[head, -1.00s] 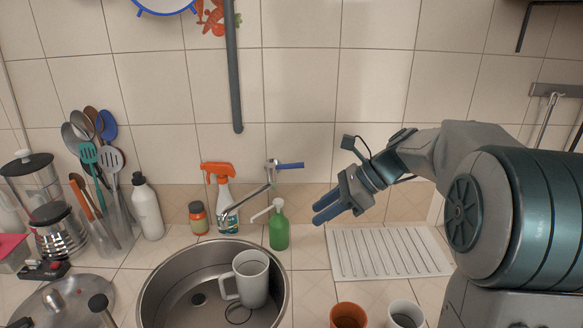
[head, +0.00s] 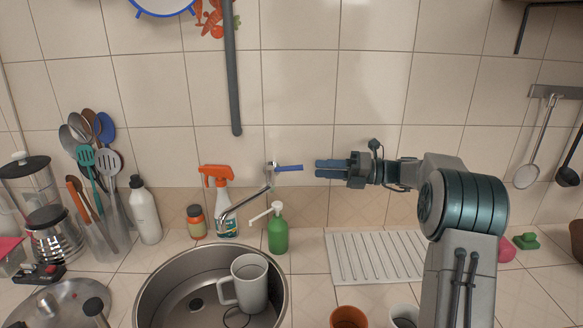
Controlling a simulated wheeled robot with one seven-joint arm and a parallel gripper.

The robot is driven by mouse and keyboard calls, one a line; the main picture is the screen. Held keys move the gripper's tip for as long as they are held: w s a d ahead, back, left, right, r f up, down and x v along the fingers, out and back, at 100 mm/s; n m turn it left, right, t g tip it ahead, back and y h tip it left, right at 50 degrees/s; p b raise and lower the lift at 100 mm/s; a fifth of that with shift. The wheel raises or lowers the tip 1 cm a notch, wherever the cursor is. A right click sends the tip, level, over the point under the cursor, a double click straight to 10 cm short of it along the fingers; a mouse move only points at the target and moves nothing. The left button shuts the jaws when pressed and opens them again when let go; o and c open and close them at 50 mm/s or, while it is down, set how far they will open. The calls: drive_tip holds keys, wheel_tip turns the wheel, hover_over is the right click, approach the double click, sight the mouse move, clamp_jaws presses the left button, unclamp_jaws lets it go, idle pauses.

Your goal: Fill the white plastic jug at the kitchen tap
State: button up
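The white plastic jug (head: 251,284) stands upright in the round steel sink, right of the drain, its handle to the left. I cannot tell how much is in it. The kitchen tap (head: 243,204) rises behind the sink. Its spout end lies left of the jug in the picture, and no water stream shows. The tap's blue lever (head: 289,168) points right.
A green soap dispenser (head: 278,234), spray bottle (head: 226,211) and orange jar (head: 196,222) stand behind the sink (head: 151,299). A white drainboard (head: 375,256) lies below my arm. A brown cup (head: 348,316) and a white cup (head: 404,317) stand in front.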

sight(292, 167)
drive_tip(key=a, duration=0.6)
drive_tip(key=w+a+p, duration=0.1)
drive_tip(key=a, duration=0.2)
clamp_jaws()
